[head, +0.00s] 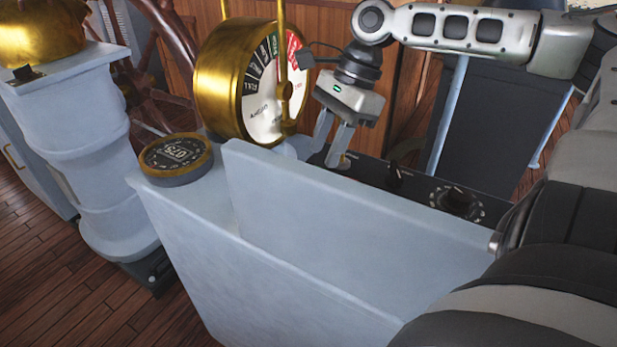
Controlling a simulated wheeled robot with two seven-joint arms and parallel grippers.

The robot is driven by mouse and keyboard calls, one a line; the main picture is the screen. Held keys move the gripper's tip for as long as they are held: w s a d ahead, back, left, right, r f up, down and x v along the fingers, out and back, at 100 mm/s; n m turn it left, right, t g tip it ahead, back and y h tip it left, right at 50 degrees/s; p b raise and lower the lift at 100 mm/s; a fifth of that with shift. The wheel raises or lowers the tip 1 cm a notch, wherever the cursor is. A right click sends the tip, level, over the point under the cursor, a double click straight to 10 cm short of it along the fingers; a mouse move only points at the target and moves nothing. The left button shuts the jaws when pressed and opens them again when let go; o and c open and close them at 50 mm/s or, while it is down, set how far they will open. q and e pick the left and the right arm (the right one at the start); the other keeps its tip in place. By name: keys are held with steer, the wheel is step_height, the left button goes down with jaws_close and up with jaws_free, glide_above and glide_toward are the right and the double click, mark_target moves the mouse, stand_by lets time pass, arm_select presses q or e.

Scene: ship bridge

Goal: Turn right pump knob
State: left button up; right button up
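A black control panel (370,170) runs behind the light blue console wall, with small dark knobs on it. One black knob (395,180) stands in the panel's middle, and a larger round knob with a marked ring (457,200) sits at its right end. I cannot read which is the right pump knob. My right gripper (329,154) points down over the panel's left part, left of both knobs. Its two fingers are apart, with a gap between them. The console wall is close to the fingertips, and whether they touch anything is unclear. My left gripper is not in view.
A brass telegraph dial (228,75) stands just left of my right gripper. A round brass-rimmed gauge (176,155) sits on the console's left corner. The raised light blue wall (340,210) stands in front of the panel. A wooden wheel (170,40) is behind.

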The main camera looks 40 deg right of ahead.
steer(key=b+x, duration=0.1)
steer(key=x, duration=0.8)
steer(key=shift+a+f, duration=0.1)
steer(key=shift+f, duration=0.15)
jaws_close()
